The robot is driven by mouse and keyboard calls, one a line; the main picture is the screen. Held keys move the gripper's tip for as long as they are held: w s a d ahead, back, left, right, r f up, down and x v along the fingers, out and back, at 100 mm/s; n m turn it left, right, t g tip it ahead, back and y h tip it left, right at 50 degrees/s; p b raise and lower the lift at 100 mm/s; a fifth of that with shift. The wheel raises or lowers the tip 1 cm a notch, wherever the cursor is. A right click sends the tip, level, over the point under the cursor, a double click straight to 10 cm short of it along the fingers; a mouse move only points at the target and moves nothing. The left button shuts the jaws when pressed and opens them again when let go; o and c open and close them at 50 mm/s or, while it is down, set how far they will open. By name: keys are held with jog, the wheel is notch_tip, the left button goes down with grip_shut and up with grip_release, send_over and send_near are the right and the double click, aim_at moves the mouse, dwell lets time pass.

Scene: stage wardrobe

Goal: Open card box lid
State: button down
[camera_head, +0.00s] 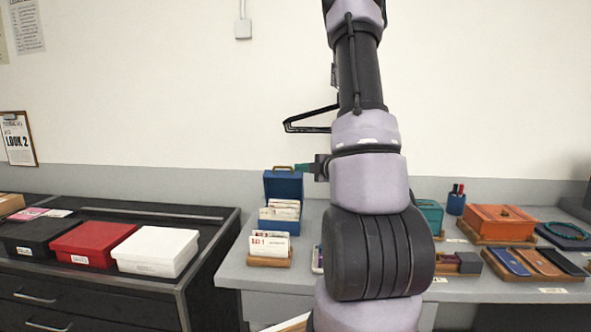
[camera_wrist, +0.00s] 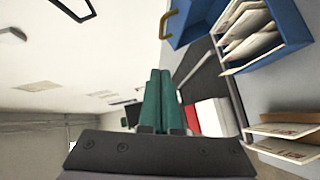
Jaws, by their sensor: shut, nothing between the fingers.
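The blue card box (camera_head: 264,226) stands on the grey counter with cards inside. Its blue lid (camera_head: 283,186) stands upright at the back of the box, with a brass handle (camera_head: 283,167) on its top edge. In the wrist view the box (camera_wrist: 295,22), lid (camera_wrist: 194,22) and handle (camera_wrist: 167,22) show at the upper right. My gripper (camera_head: 302,168) has green fingers, shut and empty, just right of the lid's top in the head view. The shut fingers (camera_wrist: 159,75) show in the wrist view, apart from the handle. My arm covers the counter right of the box.
A card holder (camera_head: 272,262) stands in front of the box. Black, red (camera_head: 88,243) and white (camera_head: 158,254) boxes sit on the left drawer unit. An orange box (camera_head: 498,222), a teal box (camera_head: 431,215) and a pen cup (camera_head: 456,204) stand at right.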

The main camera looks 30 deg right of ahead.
jog(key=x, duration=0.3)
jog(key=d+x, duration=0.1)
jog(key=x, duration=0.3)
jog(key=d+x, duration=0.1)
jog(key=x, duration=0.3)
jog(key=shift+w+d+f, duration=0.15)
jog(key=shift+w+f, duration=0.05)
jog(key=shift+f, duration=0.05)
jog(key=shift+w+d, duration=0.2)
jog(key=w+d, duration=0.1)
jog(key=w, duration=0.1)
jog(key=w+d+m+g, duration=0.1)
jog(key=w+d, duration=0.1)
jog(key=w+d+g, duration=0.1)
jog(key=w, duration=0.1)
jog(key=shift+w+d+r+m, duration=0.3)
jog(key=shift+w+r+m, duration=0.1)
jog(key=shift+w+d+f, duration=0.15)
jog(key=shift+w+d, duration=0.3)
jog(key=shift+w, duration=0.25)
